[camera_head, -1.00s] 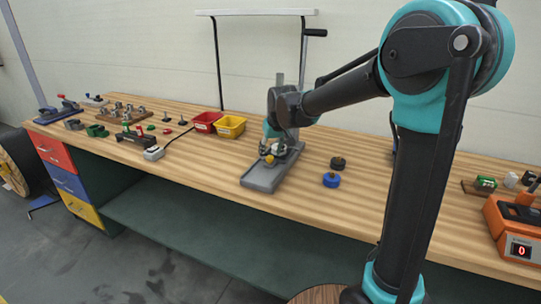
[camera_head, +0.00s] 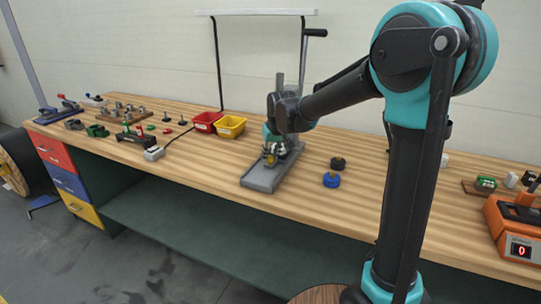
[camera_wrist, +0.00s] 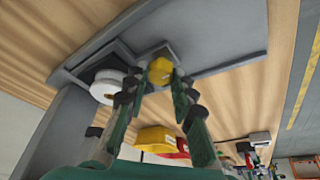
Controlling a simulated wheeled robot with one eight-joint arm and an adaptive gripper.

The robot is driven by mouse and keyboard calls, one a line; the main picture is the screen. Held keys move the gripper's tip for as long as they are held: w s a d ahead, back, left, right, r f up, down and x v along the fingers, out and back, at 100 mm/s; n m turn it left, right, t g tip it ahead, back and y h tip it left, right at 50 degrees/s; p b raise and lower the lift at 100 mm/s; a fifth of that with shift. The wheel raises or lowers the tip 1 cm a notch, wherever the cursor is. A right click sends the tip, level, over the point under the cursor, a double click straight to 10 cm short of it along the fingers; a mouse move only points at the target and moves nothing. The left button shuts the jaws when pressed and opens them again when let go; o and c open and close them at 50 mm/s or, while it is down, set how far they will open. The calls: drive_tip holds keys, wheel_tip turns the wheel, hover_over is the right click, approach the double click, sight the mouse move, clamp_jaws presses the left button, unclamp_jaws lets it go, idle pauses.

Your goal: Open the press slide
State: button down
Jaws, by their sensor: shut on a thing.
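The press has a grey base (camera_head: 262,180) on the bench and a grey upright column (camera_head: 280,82). A yellow knob (camera_wrist: 160,70) sits on a small grey block on the base in the wrist view. My gripper (camera_wrist: 156,86) has its dark fingertips on both sides of the yellow knob and is shut on it. In the head view my gripper (camera_head: 273,154) is low over the press and partly hides the slide and knob. A white round part (camera_wrist: 107,86) is beside the fingers. How far the slide stands open cannot be told.
A yellow bin (camera_head: 230,127) and a red bin (camera_head: 206,121) stand behind the press to the left. A blue knob (camera_head: 331,180) and a black knob (camera_head: 338,163) lie to its right. An orange scale (camera_head: 515,228) is at far right. Bench front is clear.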

drive_tip(key=s+a, duration=0.1)
drive_tip(key=s, duration=0.2)
drive_tip(key=s+a, duration=0.1)
drive_tip(key=s, duration=0.3)
drive_tip(key=s+a, duration=0.1)
drive_tip(key=s, duration=0.2)
drive_tip(key=shift+s+a, duration=0.15)
drive_tip(key=shift+a, duration=0.25)
drive_tip(key=c, duration=1.3)
unclamp_jaws()
drive_tip(key=shift+o, duration=0.2)
drive_tip(key=v, duration=1.2)
